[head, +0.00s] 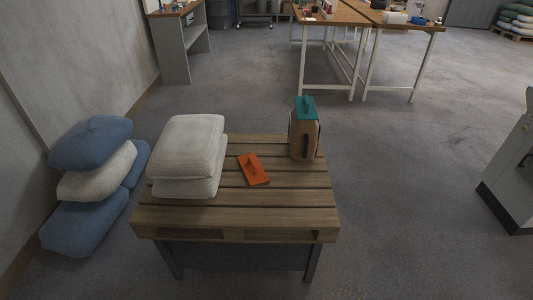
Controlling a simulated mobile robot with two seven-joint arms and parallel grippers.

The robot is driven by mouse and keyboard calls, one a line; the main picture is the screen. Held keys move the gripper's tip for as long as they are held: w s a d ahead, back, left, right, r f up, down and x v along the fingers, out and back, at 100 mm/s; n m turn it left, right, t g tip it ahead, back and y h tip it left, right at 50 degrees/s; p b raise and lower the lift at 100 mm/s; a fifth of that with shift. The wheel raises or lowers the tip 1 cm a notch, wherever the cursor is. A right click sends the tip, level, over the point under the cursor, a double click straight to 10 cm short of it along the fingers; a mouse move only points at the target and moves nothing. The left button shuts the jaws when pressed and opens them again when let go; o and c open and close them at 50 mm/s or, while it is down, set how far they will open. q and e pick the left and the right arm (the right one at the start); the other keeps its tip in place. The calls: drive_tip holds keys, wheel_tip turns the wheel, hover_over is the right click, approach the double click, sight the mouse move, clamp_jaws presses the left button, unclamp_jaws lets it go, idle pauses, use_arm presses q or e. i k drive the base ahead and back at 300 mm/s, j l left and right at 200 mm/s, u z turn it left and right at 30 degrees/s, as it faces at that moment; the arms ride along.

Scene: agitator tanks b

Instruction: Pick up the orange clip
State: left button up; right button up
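An orange clip (259,174) lies flat on the slatted wooden pallet top (240,212), near its middle. It is a flat rectangular piece with a small raised part on top. Nothing covers it. Neither of my grippers shows in the head view.
White sacks (188,150) are stacked left of the clip. A wooden object with a teal top (305,130) stands behind it to the right. Blue and white sacks (90,158) are piled by the left wall. A grey cabinet (508,170) stands at the right edge.

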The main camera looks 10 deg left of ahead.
sight(254, 173)
drive_tip(key=i, duration=0.55)
drive_tip(key=i+l+u, duration=0.1)
drive_tip(key=i, duration=0.5)
drive_tip(key=u, duration=0.15)
drive_tip(key=i+l, duration=0.05)
